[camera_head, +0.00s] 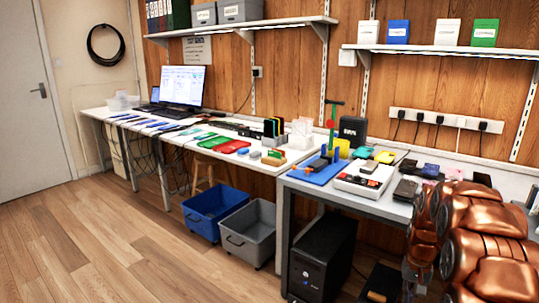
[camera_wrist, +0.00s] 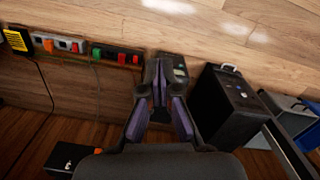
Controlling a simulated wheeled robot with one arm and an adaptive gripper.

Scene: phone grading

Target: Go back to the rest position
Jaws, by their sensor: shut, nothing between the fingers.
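My gripper (camera_wrist: 160,82) shows in the wrist view with its dark, purple-padded fingers together and nothing between them. It hangs in front of the floor area beside a black computer tower (camera_wrist: 232,105), apart from it as far as I can see. In the head view my copper-coloured arm is folded at the lower right, and the gripper itself is not seen there. The task names no object.
The workbench (camera_head: 375,207) in the head view carries a blue mat (camera_head: 316,172), a control box and phones. The tower (camera_head: 322,258), a blue bin (camera_head: 215,210) and a grey bin (camera_head: 250,232) stand below. Wooden floor (camera_head: 110,235) at left is clear.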

